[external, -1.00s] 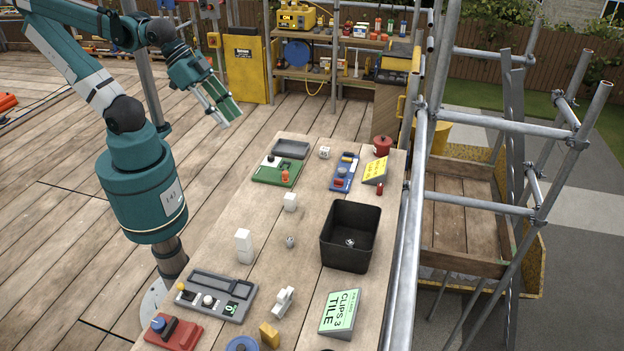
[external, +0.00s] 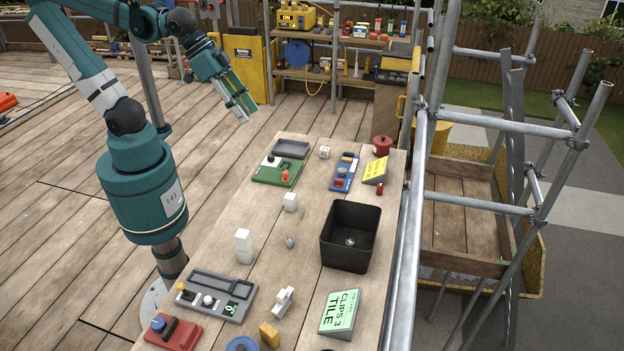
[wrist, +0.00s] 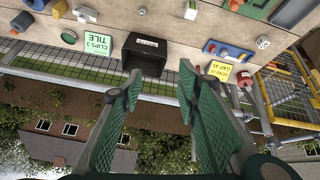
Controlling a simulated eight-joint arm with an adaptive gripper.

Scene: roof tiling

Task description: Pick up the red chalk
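A small dark red piece (external: 379,188), which looks like the red chalk, stands near the right edge of the wooden table (external: 330,285), beside a yellow sign (external: 376,170). I cannot make it out clearly in the wrist view. My gripper (external: 245,114) is in the air beyond the far left end of the table, well away from the red piece. In the wrist view my gripper (wrist: 160,80) shows two green fingers spread apart with nothing between them.
A black bin (external: 347,262) stands mid-table on the right. A red pot (external: 382,145) and a blue device (external: 344,172) are near the red piece. White blocks (external: 243,246) and a green tray (external: 265,172) lie leftward. Scaffold poles (external: 414,200) run along the right edge.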

